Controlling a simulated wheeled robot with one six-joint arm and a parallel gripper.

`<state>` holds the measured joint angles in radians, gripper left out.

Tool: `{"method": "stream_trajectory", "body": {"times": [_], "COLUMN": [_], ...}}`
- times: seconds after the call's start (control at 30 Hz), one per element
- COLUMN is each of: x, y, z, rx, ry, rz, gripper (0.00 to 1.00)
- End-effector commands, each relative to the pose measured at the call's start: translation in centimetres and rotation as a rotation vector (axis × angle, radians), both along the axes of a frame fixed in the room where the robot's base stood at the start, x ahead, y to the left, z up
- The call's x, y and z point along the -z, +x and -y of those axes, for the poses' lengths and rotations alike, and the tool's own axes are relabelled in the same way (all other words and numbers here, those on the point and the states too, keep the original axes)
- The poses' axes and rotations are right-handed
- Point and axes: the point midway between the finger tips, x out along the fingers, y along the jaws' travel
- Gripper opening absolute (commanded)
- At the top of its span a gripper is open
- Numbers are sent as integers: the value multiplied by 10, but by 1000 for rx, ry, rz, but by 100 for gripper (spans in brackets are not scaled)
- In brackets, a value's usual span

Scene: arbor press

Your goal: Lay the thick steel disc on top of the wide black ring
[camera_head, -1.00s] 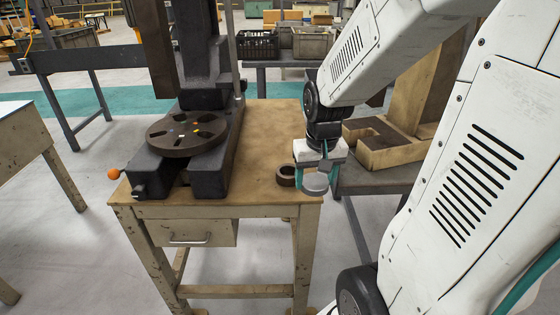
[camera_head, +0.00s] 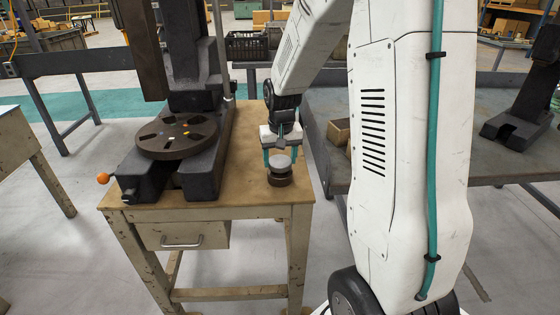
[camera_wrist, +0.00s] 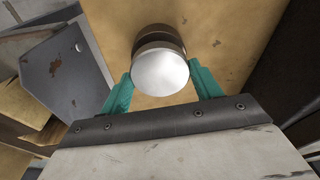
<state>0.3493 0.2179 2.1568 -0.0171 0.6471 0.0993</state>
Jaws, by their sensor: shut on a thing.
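The thick steel disc (camera_head: 281,163) is a light grey round piece, held flat between the teal fingers of my gripper (camera_head: 280,157). In the wrist view the disc (camera_wrist: 160,73) sits between both fingertips (camera_wrist: 162,76). The wide black ring (camera_head: 280,180) lies on the wooden table top near its right front. The disc appears right above the ring; I cannot tell whether they touch. In the wrist view the ring (camera_wrist: 158,36) shows partly behind the disc, which hides the rest of it.
The arbor press (camera_head: 205,165) with its round slotted plate (camera_head: 178,135) stands left of the ring on the table (camera_head: 240,195). A grey bench (camera_head: 420,115) is to the right. Bare table top lies between press and ring.

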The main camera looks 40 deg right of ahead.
Motion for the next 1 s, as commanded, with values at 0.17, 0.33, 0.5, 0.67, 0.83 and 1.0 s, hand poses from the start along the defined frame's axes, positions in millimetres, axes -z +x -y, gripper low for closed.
{"method": "stream_trajectory", "body": {"times": [0.17,0.33,0.5,0.67,0.83,1.0], "x": [12,12,17,18,17,10], "y": [0,0,0,0,0,0], "z": [0,0,0,0,0,0], "rx": [0,0,0,0,0,0], "ry": [-1,-1,0,0,0,-2], "rz": [2,2,0,1,1,4], "gripper": [31,31,31,85,85,85]}}
